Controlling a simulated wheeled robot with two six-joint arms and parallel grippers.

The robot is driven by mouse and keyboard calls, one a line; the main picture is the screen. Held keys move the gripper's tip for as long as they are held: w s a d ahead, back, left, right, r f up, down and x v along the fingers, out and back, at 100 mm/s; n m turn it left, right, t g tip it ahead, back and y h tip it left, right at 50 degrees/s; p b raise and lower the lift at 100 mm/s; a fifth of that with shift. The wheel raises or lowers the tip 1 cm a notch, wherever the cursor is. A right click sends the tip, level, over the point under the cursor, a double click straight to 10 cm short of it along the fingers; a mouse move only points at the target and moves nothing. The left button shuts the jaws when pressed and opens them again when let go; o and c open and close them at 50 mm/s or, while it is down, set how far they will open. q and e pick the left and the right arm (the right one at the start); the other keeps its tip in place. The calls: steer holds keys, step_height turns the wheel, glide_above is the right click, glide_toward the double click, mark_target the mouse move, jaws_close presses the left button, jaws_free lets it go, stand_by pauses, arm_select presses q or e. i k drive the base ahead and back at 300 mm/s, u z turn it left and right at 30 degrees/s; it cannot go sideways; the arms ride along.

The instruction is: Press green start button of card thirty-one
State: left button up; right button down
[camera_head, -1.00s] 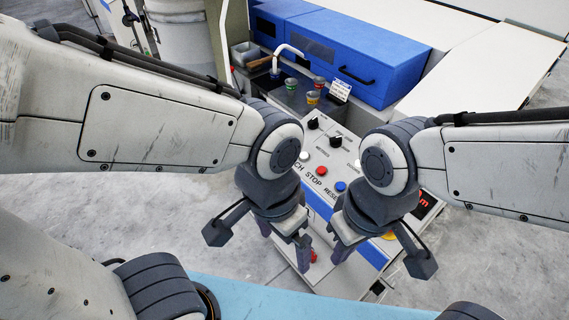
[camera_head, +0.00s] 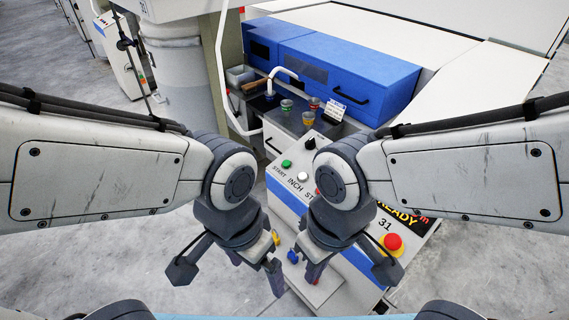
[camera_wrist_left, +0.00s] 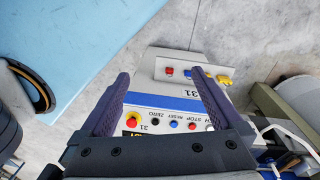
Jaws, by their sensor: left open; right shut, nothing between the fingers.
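The green start button (camera_head: 286,164) sits at the upper left of the slanted control panel (camera_head: 365,258), above its START label. The white INCH button (camera_head: 303,177) is beside it. A 31 label shows on the panel. My left gripper (camera_head: 254,265) is open and empty, over the panel's lower left side and apart from the green button. My right gripper (camera_head: 308,265) is shut and empty just right of it and hides part of the button row. In the left wrist view, the open fingers (camera_wrist_left: 160,76) frame the panel; the green button cannot be made out there.
A red emergency stop (camera_head: 392,243) on a yellow base is right of my right gripper. Behind the panel are several small cups (camera_head: 307,118), a white bent pipe and a blue cabinet (camera_head: 345,65).

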mark_target(286, 164)
steer(key=u, duration=0.05)
steer(key=k, duration=1.15)
steer(key=z, duration=0.8)
steer(key=i, duration=1.2)
steer(key=u, duration=1.05)
